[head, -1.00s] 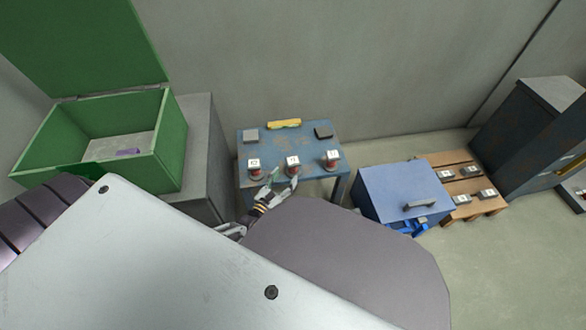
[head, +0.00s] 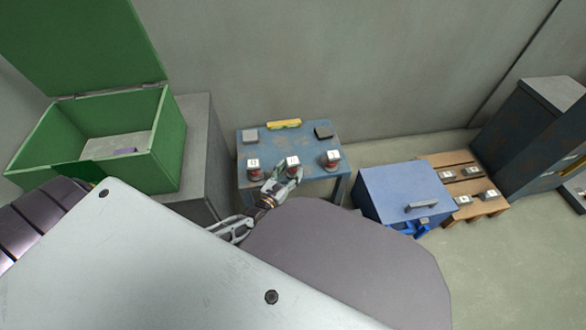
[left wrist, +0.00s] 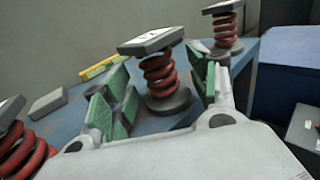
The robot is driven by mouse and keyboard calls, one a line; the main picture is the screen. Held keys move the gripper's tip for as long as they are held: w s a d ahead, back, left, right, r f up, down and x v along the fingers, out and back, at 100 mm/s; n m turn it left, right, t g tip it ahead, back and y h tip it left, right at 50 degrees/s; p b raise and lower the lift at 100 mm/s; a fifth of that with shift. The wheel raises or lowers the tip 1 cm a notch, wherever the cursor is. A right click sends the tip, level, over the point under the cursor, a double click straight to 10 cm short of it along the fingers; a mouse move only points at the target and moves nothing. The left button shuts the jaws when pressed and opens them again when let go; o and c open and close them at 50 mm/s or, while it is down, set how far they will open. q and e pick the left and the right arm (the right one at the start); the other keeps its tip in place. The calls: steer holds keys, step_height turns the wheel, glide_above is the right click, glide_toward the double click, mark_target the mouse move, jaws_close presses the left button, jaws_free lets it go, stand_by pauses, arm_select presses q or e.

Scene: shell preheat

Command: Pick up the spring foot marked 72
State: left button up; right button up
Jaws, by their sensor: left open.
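Three red spring feet with grey top plates and white labels stand on a blue table (head: 262,135): a left one (head: 253,164), a middle one (head: 292,161) and a right one (head: 332,157). The labels are too small to read surely, so I cannot tell which is marked 72. My left gripper (head: 283,178) is open at the middle foot. In the left wrist view, the middle foot (left wrist: 158,72) stands upright between the green finger pads, with gaps on both sides. The left gripper also shows there (left wrist: 160,92). My right gripper is not in view.
A yellow object (head: 284,124) and two grey blocks (head: 251,135) (head: 323,132) lie at the table's back. An open green box (head: 172,140) is at left. A blue lidded box (head: 395,188) and a wooden pallet (head: 440,161) with several labelled blocks are at right.

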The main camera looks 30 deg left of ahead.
arm_select(q)
steer(key=shift+w+b, duration=0.45)
steer(key=shift+w, duration=0.95)
steer(key=c, duration=0.7)
jaws_close()
steer(key=shift+r, duration=0.1)
